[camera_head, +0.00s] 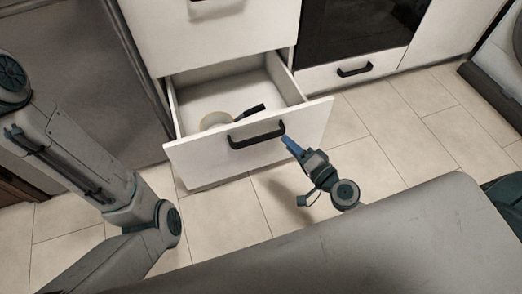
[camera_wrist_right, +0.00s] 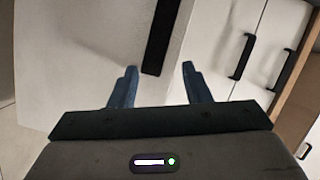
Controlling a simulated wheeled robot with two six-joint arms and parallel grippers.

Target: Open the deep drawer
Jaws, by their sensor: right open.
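The deep drawer (camera_head: 310,122) is pulled out from the white cabinet, its white front standing well forward and its inside visible. Its black bar handle (camera_head: 257,136) is on the front. My right gripper (camera_head: 289,142) is just right of the handle, near the drawer front, and does not hold the handle. In the right wrist view, my right gripper (camera_wrist_right: 160,85) has its two blue fingers apart, with the black handle (camera_wrist_right: 162,38) ahead, between their lines. My left arm shows at the left in the head view, but its gripper is out of view.
A pan with a black handle (camera_head: 249,112) lies inside the drawer. A closed white drawer (camera_head: 220,38) is above it. An oven (camera_head: 355,28) with a low drawer (camera_head: 318,77) stands to the right. Tiled floor (camera_head: 235,210) lies free in front.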

